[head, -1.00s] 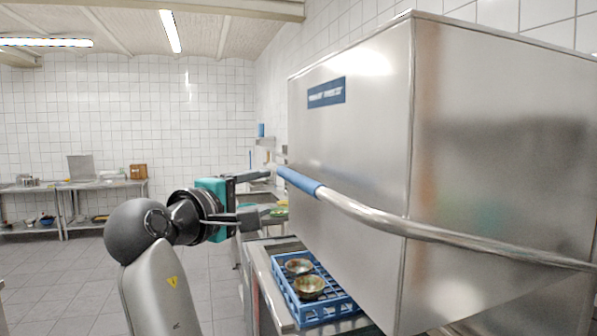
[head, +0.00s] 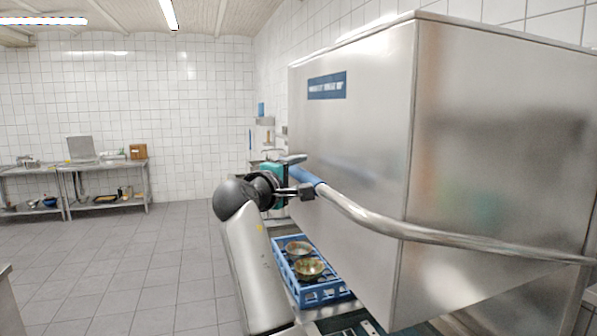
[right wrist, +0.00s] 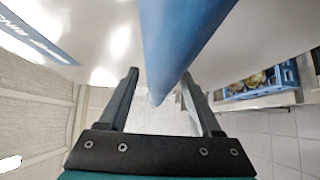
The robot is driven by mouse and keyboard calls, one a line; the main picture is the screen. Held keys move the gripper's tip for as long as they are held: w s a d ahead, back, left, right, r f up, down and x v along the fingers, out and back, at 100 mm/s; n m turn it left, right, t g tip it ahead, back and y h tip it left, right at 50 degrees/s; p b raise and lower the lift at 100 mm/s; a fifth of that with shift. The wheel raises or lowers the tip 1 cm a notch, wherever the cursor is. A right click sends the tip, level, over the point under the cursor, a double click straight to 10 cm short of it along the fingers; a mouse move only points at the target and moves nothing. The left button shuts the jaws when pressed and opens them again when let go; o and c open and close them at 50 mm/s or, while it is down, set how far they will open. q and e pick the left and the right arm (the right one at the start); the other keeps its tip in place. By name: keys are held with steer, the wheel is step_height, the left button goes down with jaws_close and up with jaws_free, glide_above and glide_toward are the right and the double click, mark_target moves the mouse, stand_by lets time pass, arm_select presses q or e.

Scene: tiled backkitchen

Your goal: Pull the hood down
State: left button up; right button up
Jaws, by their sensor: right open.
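The hood (head: 350,150) is a large steel box with a blue label, raised above the dishwasher's counter. A steel bar handle (head: 420,230) runs around its front corner and ends in a blue grip (head: 305,177). My right gripper (head: 303,175) is at this blue grip, with one finger above it and one below. In the right wrist view, the blue grip (right wrist: 175,45) shows between the two spread fingers (right wrist: 160,78), with gaps beside it; contact cannot be told. My left gripper is not in view.
A blue rack (head: 318,292) with metal bowls (head: 308,268) stands on the counter below the hood. Steel tables (head: 105,165) with kitchen things stand at the far left wall. The tiled floor (head: 130,250) at the left is clear.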

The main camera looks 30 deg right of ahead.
steer(key=shift+c, duration=0.2)
jaws_close()
stand_by(0.4)
stand_by(0.8)
